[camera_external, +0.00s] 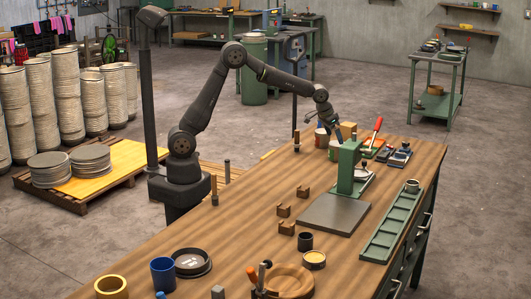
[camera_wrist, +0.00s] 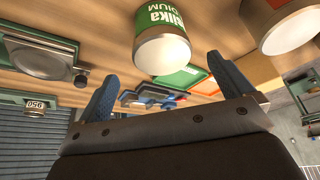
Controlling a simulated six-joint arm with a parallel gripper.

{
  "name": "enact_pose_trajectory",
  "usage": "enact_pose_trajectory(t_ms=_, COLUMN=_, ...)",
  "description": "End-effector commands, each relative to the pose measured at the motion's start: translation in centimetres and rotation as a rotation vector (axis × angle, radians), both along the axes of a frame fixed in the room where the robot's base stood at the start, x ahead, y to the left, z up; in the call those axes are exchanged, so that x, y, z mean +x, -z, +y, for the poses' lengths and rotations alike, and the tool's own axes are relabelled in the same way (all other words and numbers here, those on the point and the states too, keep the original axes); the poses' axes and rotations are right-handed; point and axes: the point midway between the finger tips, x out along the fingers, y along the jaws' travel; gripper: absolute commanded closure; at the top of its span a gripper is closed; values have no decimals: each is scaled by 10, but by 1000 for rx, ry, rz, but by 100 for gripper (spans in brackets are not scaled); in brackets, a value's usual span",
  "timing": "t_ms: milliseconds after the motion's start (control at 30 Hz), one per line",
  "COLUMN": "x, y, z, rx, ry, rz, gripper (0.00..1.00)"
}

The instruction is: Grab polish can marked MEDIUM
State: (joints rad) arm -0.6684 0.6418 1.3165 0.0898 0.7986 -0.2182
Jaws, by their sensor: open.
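A green-labelled can (camera_wrist: 165,42) with visible letters ending in "DIUM" and a pale end shows at the top middle of the camera_wrist view. My gripper (camera_wrist: 162,88) is open and empty, its two blue fingers spread wide. The can lies beyond the fingertips, roughly between them in the picture, and apart from them. The top of its label is cut off. In the camera_external view my gripper (camera_external: 338,133) is low at the far end of the wooden bench, beside a small group of cans (camera_external: 322,138); their labels are unreadable there.
Another can with a pale end (camera_wrist: 288,30) is at the upper right of the camera_wrist view, near the right finger. A green press (camera_external: 347,168) stands close to my gripper on the bench (camera_external: 240,235). A red-handled tool (camera_external: 376,130) and trays lie to the right.

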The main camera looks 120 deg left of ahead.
Motion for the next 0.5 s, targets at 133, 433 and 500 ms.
enact_pose_trajectory(t_ms=133, x=2, y=9, z=3, rx=0, ry=0, rz=0, gripper=3)
enact_pose_trajectory(t_ms=433, x=6, y=39, z=13, rx=-1, ry=0, rz=1, gripper=3)
enact_pose_trajectory(t_ms=500, x=9, y=49, z=16, rx=-1, ry=0, rz=1, gripper=3)
